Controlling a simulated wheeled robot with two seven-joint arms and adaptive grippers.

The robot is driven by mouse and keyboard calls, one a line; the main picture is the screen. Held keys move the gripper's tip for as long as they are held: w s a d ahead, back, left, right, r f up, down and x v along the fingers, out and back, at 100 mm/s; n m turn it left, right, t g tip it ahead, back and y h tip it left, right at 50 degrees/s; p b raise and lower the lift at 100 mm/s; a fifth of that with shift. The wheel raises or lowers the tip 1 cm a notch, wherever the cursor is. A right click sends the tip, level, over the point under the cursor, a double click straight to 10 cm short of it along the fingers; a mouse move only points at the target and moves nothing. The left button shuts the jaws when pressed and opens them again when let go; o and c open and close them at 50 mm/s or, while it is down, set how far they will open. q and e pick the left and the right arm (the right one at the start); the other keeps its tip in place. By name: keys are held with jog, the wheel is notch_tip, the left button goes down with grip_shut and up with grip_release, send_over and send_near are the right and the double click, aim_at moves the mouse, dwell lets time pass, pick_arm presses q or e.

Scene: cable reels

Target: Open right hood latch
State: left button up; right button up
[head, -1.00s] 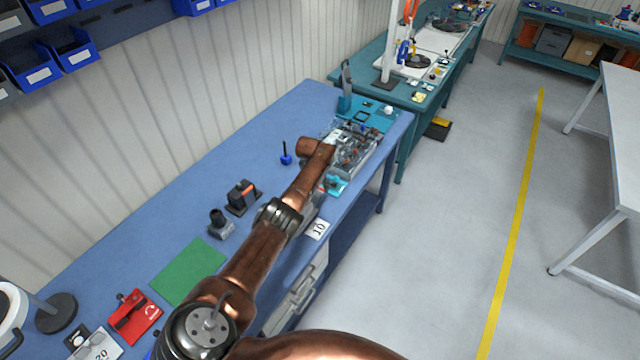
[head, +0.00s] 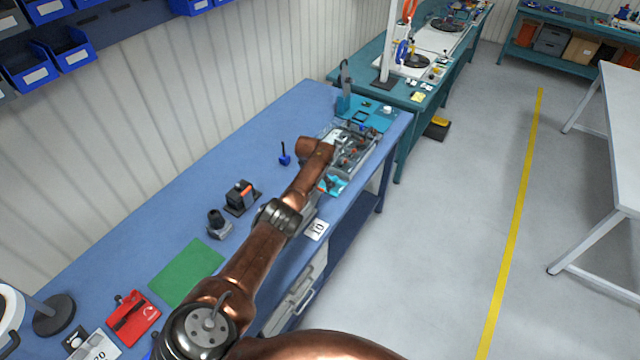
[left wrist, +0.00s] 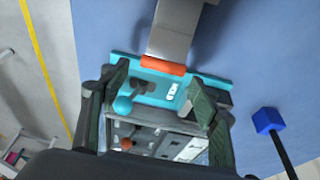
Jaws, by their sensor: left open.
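A fixture (head: 357,148) with clear and grey parts stands at the far right end of the blue bench, with a teal plate (head: 333,184) at its front. My copper left arm reaches over the bench to it; its wrist hides part of the fixture. In the left wrist view my left gripper (left wrist: 160,80) is open, its two dark fingers apart over a teal plate (left wrist: 203,80). I cannot tell which part is the right hood latch. My right gripper is not in view.
A blue tool with a dark shaft (head: 285,158) stands on the blue bench (head: 215,165), left of the wrist. A black-and-orange block (head: 240,195), a green mat (head: 187,272) and a red case (head: 133,318) lie nearer.

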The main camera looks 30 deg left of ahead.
aim_at(315, 194)
pick_arm(q)
jog(key=v, duration=1.2)
jog(key=shift+a, duration=0.1)
dwell(0.4)
